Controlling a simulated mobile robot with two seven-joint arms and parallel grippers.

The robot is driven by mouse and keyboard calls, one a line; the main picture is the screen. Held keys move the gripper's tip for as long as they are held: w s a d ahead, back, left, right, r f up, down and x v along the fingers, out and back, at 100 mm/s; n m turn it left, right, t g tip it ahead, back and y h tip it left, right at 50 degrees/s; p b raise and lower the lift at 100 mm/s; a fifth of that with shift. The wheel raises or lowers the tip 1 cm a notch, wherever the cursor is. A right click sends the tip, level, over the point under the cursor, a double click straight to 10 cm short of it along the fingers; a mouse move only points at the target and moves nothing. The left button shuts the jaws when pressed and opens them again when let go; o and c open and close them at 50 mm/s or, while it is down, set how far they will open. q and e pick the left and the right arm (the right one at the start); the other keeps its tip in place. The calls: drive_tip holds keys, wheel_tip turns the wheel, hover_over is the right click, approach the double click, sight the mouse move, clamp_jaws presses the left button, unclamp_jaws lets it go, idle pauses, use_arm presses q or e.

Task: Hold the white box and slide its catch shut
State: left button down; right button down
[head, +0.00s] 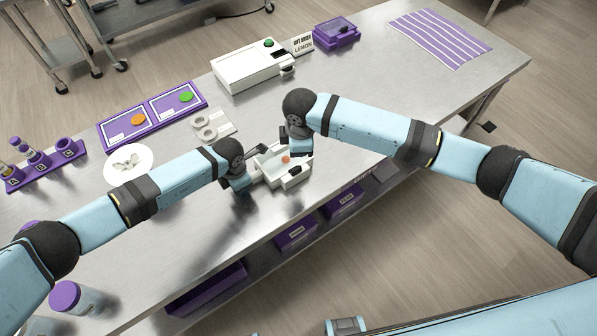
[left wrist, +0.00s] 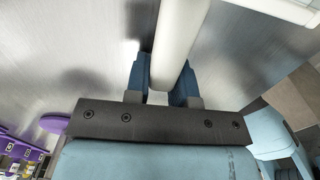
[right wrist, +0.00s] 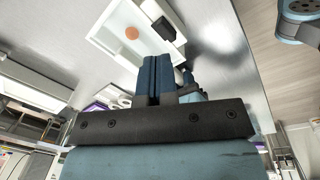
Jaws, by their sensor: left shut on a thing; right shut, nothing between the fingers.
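The white box (head: 270,180) stands near the front edge of the steel table. An orange round piece (right wrist: 132,33) shows inside it in the right wrist view. Its black catch (right wrist: 163,28) sits at one wall and also shows in the head view (head: 295,170). My left gripper (left wrist: 166,75) is shut on a white part of the box, between its blue fingers; the arm partly hides this in the head view. My right gripper (right wrist: 156,62) is shut and empty, its fingertips beside the box and seemingly apart from the catch.
A purple tray (head: 160,118), a grey two-ring piece (head: 212,128) and a white plate (head: 128,166) lie left. The table's right side is mostly clear.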

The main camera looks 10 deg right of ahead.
drive_tip(key=s+d+f+n+t, duration=0.4)
drive_tip(key=d+f+n+t, duration=0.2)
drive_tip(key=n, duration=0.4)
drive_tip(key=s+n+t+y, duration=0.2)
drive_tip(key=s+n, duration=0.3)
drive_tip(key=n, duration=0.1)
drive_tip(key=n+t+y, duration=0.2)
drive_tip(key=n+y, duration=0.1)
drive_tip(key=n, duration=0.5)
approach(297, 172)
drive_tip(key=x, duration=0.5)
drive_tip(key=shift+w+f, duration=0.15)
drive_tip(key=shift+f, duration=0.35)
drive_tip(key=shift+w+a, duration=0.25)
drive_tip(key=shift+w, duration=0.5)
